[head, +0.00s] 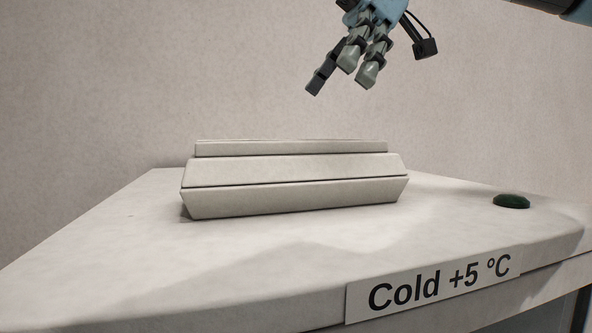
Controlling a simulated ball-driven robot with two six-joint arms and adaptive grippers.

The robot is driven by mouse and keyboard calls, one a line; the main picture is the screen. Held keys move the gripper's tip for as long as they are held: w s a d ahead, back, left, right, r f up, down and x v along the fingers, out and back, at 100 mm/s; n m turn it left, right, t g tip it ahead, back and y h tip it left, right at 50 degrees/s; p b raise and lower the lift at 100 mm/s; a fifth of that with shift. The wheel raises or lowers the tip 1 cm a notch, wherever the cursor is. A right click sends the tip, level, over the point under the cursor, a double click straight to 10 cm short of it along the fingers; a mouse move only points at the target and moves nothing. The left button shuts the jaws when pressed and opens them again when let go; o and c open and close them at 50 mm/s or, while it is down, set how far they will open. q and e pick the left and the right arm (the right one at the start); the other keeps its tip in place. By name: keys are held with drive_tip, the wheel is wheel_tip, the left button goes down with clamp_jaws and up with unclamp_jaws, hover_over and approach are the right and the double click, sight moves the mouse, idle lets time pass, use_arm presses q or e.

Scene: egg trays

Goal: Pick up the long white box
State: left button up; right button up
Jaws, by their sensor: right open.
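The long white box (295,170) lies closed on the pale table top, its long side running left to right. Its upper part slopes inward to a narrower ridge, and a dark seam line runs along its front. My right gripper (342,88) is in the air above the right part of the box in the picture, fingers pointing down and to the left. It is open and empty, clear of the box. My left gripper is not in view.
The pale table (240,270) has a sign (435,287) reading "Cold +5 °C" on its front edge. A small dark green round object (511,201) sits at the right. A plain wall rises behind. The table around the box is clear.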

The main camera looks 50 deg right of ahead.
sight(295, 141)
drive_tip(key=x, duration=0.4)
drive_tip(key=shift+s+a, duration=0.2)
drive_tip(key=x, duration=0.4)
drive_tip(key=shift+a+f+p, duration=0.1)
drive_tip(key=shift+f+p, duration=0.25)
drive_tip(key=shift+f, duration=0.1)
drive_tip(key=shift+w+a+f, duration=0.15)
drive_tip(key=shift+a+f, duration=0.15)
drive_tip(key=shift+a, duration=0.05)
drive_tip(key=shift+d, duration=0.1)
drive_tip(key=c, duration=1.7)
